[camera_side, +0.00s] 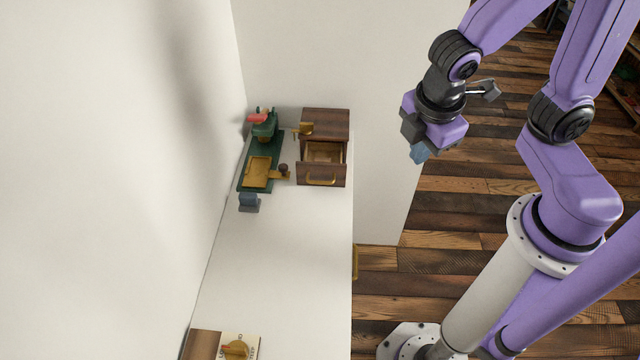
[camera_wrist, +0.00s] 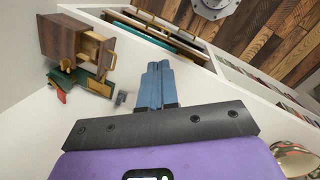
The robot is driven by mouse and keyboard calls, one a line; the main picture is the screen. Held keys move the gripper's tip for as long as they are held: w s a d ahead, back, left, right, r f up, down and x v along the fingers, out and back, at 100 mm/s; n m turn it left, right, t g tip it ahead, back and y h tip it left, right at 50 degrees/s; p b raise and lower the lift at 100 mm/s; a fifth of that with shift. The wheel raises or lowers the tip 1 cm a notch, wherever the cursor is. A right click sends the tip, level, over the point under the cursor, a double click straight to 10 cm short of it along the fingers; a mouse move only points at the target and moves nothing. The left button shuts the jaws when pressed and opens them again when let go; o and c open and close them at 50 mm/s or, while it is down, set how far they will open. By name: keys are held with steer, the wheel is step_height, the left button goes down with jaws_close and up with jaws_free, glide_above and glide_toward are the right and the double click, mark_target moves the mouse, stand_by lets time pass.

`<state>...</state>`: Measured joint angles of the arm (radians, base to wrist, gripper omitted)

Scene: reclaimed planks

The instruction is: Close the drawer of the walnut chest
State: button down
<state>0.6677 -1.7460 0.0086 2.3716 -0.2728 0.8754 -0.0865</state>
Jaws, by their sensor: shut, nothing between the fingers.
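The walnut chest (camera_side: 325,118) stands at the far end of the white counter, at its right edge. Its drawer (camera_side: 321,174) is pulled out toward the near end, with a brass handle (camera_side: 320,181) on its front; the inside looks empty. In the wrist view the chest (camera_wrist: 62,36) is at the upper left, with its open drawer (camera_wrist: 97,47) facing right. My gripper (camera_side: 419,153) is shut and empty, in the air to the right of the counter, apart from the chest. Its blue fingers (camera_wrist: 157,84) are together in the wrist view.
Left of the chest are a green base (camera_side: 262,150) with a brass tray (camera_side: 257,172) and a green and red device (camera_side: 264,125). A small blue-grey object (camera_side: 249,202) sits nearer. The counter's middle (camera_side: 285,265) is clear.

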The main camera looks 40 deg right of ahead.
mark_target(323, 160)
steer(key=w+a+f+n+t+h, duration=0.2)
steer(key=w+a+f+n, duration=0.35)
steer(key=w+f, duration=0.3)
steer(key=w+a+f+n+t+h, duration=0.2)
steer(key=w+a+f+n, duration=0.4)
steer(key=f, duration=0.3)
steer(key=x, duration=1)
steer(key=shift+w+d+r, duration=0.1)
steer(key=shift+w+d, duration=0.1)
steer(key=shift+d, duration=0.05)
steer(key=shift+w+d+f, duration=0.15)
steer(key=shift+w+d, duration=0.25)
steer(key=shift+d, duration=0.05)
steer(key=shift+w+d+f, duration=0.2)
steer(key=shift+w+d, duration=0.2)
steer(key=shift+w+d+f, duration=0.2)
steer(key=shift+w+d, duration=0.4)
steer(key=shift+w, duration=0.05)
steer(key=w+d, duration=0.6)
steer(key=shift+w+d, duration=0.2)
steer(key=shift+d, duration=0.05)
